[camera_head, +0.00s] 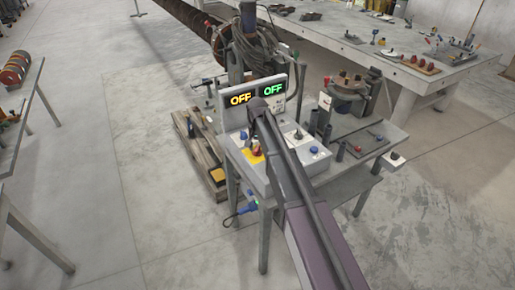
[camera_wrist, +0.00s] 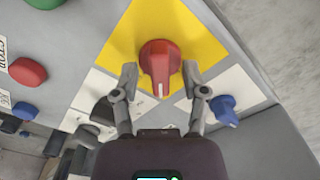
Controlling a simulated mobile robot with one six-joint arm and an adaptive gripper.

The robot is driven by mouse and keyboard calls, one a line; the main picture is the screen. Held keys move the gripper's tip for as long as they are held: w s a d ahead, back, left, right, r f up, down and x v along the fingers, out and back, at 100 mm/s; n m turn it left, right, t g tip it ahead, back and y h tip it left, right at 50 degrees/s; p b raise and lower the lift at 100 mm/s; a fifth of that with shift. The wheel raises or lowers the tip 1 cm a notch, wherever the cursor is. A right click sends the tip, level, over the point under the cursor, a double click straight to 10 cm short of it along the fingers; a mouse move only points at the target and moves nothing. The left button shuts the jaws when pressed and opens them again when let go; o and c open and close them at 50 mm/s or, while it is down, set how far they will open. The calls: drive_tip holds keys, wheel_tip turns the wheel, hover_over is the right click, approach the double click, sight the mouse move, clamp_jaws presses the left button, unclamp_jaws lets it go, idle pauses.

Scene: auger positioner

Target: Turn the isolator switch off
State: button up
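The isolator switch is a red rotary knob (camera_wrist: 160,66) with a white mark on its grip, on a yellow plate (camera_wrist: 196,35). The mark points toward the bottom of the wrist view. In the head view the red knob (camera_head: 256,150) shows small on the panel, left of my arm. My gripper (camera_wrist: 160,74) is open, with one fingertip on each side of the knob. Gaps seem to show between fingertips and knob; contact cannot be told.
Blue knobs (camera_wrist: 223,108) on white plates and red and green buttons (camera_wrist: 29,71) sit near the switch. Two displays above the panel read OFF, one amber (camera_head: 241,98) and one green (camera_head: 273,90). A large workbench (camera_head: 350,45) stands behind.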

clamp_jaws()
drive_tip(key=shift+n, duration=0.4)
drive_tip(key=n, duration=0.4)
drive_tip(key=shift+n, duration=2.3)
drive_tip(key=shift+o, duration=0.4)
unclamp_jaws()
